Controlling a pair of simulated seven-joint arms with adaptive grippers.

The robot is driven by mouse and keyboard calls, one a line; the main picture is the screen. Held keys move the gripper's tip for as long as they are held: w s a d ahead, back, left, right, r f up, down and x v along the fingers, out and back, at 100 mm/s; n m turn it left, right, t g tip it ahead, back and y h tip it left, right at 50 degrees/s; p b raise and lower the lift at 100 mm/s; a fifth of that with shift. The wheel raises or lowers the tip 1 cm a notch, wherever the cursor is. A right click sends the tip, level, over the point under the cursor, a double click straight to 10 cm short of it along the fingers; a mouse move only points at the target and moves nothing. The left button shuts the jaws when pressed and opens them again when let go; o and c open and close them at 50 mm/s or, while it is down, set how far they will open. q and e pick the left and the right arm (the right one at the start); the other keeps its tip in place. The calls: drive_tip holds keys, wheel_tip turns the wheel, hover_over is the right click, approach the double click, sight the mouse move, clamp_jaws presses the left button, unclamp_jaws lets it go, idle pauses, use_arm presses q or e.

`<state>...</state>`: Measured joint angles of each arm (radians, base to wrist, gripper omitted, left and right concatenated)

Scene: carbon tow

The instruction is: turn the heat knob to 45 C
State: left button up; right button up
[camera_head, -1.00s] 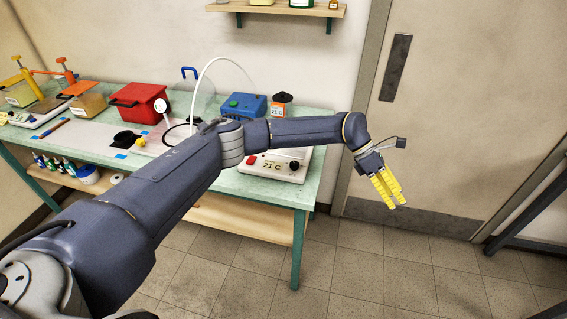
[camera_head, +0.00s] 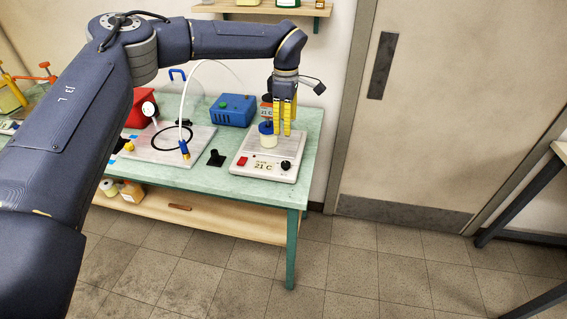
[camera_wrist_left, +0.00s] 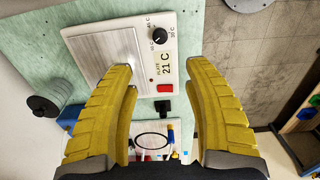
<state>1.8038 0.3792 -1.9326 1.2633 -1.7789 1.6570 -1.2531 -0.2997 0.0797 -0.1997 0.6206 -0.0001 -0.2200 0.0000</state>
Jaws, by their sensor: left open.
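The hot plate device (camera_head: 262,175) is a white box on the bench's right end. Its front has a red switch (camera_head: 243,161), a display reading 21 C (camera_head: 264,167) and a black heat knob (camera_head: 285,166). In the wrist view the knob (camera_wrist_left: 159,36) has a white pointer line and small temperature labels around it. My left gripper (camera_head: 281,132) has yellow fingers, open and empty, pointing down above the back of the device, apart from the knob. In the wrist view the knob shows ahead, between and beyond the fingertips (camera_wrist_left: 163,75). My right gripper is not in view.
A blue box (camera_head: 233,110) stands behind left. A black holder (camera_head: 216,158) sits left of the device. Floor in front is clear.

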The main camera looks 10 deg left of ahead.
sight(286, 163)
use_arm(q)
wheel_tip(286, 163, down, 16)
drive_tip(key=shift+f, duration=0.1)
idle(0.5)
drive_tip(key=shift+o, duration=0.3)
clamp_jaws()
